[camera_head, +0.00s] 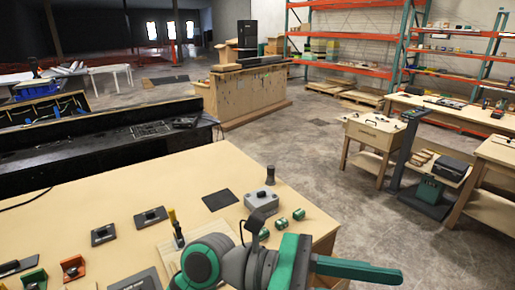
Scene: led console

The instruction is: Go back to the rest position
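My arm crosses the bottom centre of the head view, with grey and green rounded joints. At its end, my gripper (355,270) shows as a long green, dark-edged bar pointing right, past the edge of the wooden table (130,190). I see nothing held in it. The gap between its fingers does not show, so I cannot tell whether it is open or shut. A grey box (262,203) with a dark knob on top stands on the table beyond my arm. Small green blocks (282,223) lie beside it.
A yellow-handled upright part (173,217) stands left of my arm. Black switch plates (150,217), an orange-based part (73,267) and a dark flat pad (220,199) are on the table. A wooden cabinet (373,133) stands at right; open concrete floor (310,150) lies between.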

